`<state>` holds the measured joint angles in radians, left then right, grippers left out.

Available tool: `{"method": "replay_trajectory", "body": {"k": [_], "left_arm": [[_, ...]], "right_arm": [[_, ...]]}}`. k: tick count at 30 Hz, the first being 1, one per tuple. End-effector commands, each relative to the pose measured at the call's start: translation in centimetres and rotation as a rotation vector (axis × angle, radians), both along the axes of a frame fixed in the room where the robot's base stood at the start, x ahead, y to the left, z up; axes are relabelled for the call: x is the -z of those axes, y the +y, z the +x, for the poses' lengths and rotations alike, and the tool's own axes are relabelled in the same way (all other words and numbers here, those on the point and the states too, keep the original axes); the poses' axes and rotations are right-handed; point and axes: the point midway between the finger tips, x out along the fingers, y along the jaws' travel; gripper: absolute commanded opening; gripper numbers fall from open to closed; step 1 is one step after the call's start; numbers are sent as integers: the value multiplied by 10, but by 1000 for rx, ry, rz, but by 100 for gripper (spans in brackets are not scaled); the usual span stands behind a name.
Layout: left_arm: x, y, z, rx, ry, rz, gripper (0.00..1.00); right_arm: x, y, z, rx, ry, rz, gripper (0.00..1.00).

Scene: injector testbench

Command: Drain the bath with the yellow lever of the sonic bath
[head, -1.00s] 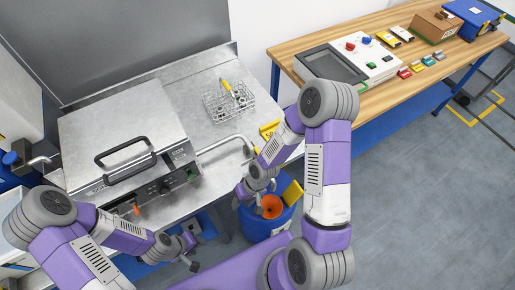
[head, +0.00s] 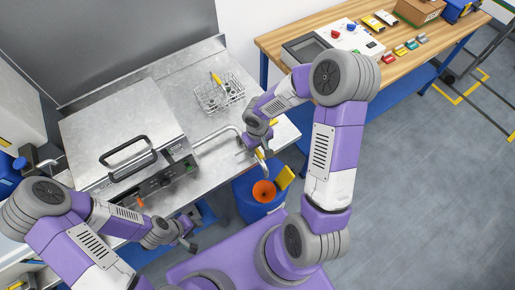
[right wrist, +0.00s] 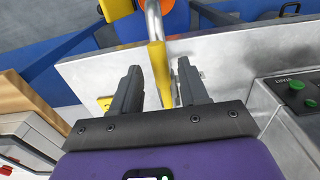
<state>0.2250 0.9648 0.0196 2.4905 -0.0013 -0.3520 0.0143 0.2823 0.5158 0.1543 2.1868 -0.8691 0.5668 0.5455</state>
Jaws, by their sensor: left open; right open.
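The sonic bath (head: 122,125) is a steel box with a shut lid and a black handle, at the left of the steel bench. Its drain pipe (head: 218,133) runs right to the bench edge. The yellow lever (right wrist: 159,68) shows in the right wrist view at the pipe's end, and partly in the head view (head: 261,155). My right gripper (right wrist: 160,82) is open, with the lever between its fingers; I cannot tell if either finger touches it. My left gripper (head: 189,240) is open and empty in front of the bath.
An orange funnel (head: 264,191) sits on a blue drum (head: 243,199) below the pipe's end. A wire basket (head: 218,96) stands on the bench behind the pipe. A wooden table (head: 410,72) with a tester and small parts is at the right.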

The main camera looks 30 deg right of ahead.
Motion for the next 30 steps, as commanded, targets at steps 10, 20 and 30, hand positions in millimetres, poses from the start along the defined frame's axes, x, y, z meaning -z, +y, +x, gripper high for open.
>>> {"method": "replay_trajectory", "body": {"k": [10, 20, 30], "left_arm": [[1, 0, 0, 0, 0, 0, 43], [1, 0, 0, 0, 0, 0, 43], [1, 0, 0, 0, 0, 0, 43]], "right_arm": [[10, 0, 0, 0, -1, 1, 44], [10, 0, 0, -1, -1, 1, 3], [10, 1, 0, 0, -2, 1, 0]]}}
